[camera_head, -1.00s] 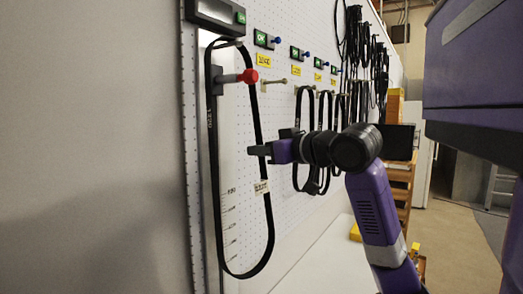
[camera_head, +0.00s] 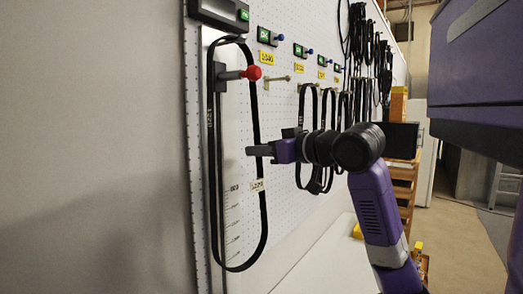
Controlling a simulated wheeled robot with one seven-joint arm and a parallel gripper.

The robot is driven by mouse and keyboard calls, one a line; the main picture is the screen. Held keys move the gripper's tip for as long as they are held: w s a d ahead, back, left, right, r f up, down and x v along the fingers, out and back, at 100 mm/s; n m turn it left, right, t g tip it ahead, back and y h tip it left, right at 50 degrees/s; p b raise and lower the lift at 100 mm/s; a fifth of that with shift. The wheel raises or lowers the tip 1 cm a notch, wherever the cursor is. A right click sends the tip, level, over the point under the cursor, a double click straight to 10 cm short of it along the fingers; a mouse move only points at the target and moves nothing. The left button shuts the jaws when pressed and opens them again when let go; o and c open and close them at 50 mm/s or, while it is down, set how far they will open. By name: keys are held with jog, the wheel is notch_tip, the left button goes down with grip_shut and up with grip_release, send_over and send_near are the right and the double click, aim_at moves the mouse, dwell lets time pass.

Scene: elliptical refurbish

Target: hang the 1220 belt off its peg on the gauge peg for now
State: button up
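A long black belt (camera_head: 212,170) hangs as a tall loop at the left end of the pegboard, its top at the gauge peg (camera_head: 228,39) under a dark display box. A pale tag (camera_head: 258,186) is on its right strand; its print is too small to read surely. My gripper (camera_head: 254,151) points left in front of the right strand, just above the tag. The frames do not show whether its fingers touch or grip the strand. A gauge slider with a red knob (camera_head: 252,72) lies inside the loop's upper part, over a scale strip (camera_head: 232,215).
Right of the gauge, a peg (camera_head: 277,79) under a yellow label (camera_head: 267,57) is bare. Shorter belts (camera_head: 302,115) hang on pegs beyond it, partly behind my arm. A purple body (camera_head: 480,70) fills the upper right. A pale surface (camera_head: 325,262) lies below.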

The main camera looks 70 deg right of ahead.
jog(key=b+v, duration=0.1)
jog(key=v, duration=0.6)
jog(key=shift+s+a+b, duration=0.15)
jog(key=shift+s+b, duration=0.15)
jog(key=shift+s, duration=0.1)
